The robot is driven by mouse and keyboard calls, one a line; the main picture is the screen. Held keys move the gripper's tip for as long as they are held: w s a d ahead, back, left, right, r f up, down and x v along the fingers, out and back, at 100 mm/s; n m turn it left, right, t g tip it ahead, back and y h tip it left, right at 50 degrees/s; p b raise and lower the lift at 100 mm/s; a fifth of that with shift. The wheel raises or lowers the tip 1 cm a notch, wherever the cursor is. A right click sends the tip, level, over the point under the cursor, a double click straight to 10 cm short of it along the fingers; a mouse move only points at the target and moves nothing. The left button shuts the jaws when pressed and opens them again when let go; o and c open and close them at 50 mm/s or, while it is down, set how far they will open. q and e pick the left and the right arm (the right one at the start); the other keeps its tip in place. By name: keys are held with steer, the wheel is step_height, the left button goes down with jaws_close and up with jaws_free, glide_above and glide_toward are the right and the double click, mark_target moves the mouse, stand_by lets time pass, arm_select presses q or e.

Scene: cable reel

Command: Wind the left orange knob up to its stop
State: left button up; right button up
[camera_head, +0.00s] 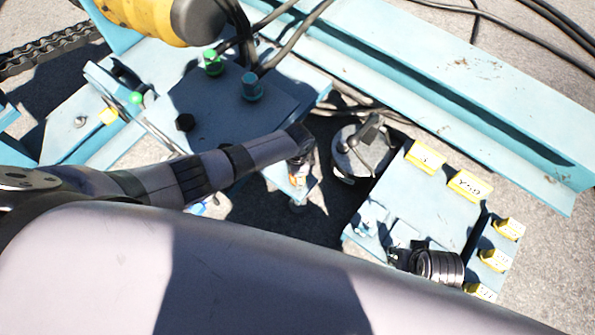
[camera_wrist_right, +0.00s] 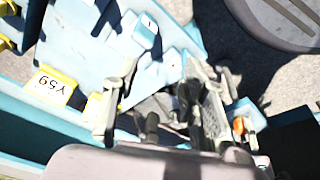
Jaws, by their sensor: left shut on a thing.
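The orange knob (camera_head: 297,181) shows as a small orange patch at the edge of a blue plate in the head view. My left gripper (camera_head: 299,172) reaches it from above and is shut on it; its fingers and the arm hide most of the knob. My right gripper (camera_head: 394,257) is low at the blue labelled box, partly hidden by my arm. In the right wrist view its fingers (camera_wrist_right: 160,108) stand apart, with nothing clearly between them. A small orange part (camera_wrist_right: 238,126) lies right of them; I cannot tell which knob it is.
A blue box with yellow labels (camera_head: 425,157) stands at the right. A round grey part (camera_head: 360,152) lies between the box and the left gripper. A long blue beam (camera_head: 440,85) crosses behind. Dark cables (camera_head: 270,22) run over the blue frame with green knobs (camera_head: 213,62).

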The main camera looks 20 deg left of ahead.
arm_select(q)
steer(key=n+p, duration=0.2)
steer(key=n, duration=0.3)
steer(key=shift+s, duration=0.1)
steer(key=shift+n+p, duration=0.45)
steer(key=shift+n, duration=1.25)
arm_select(e)
steer(key=s+f, duration=0.3)
steer(key=f, duration=0.8)
steer(key=shift+s+d+g, duration=0.2)
steer(key=shift+s+g, duration=0.1)
steer(key=shift+g, duration=0.1)
arm_select(q)
steer(key=o, duration=1.1)
arm_select(e)
steer(key=shift+s+a, duration=0.1)
arm_select(q)
step_height(320, 180, up, 12)
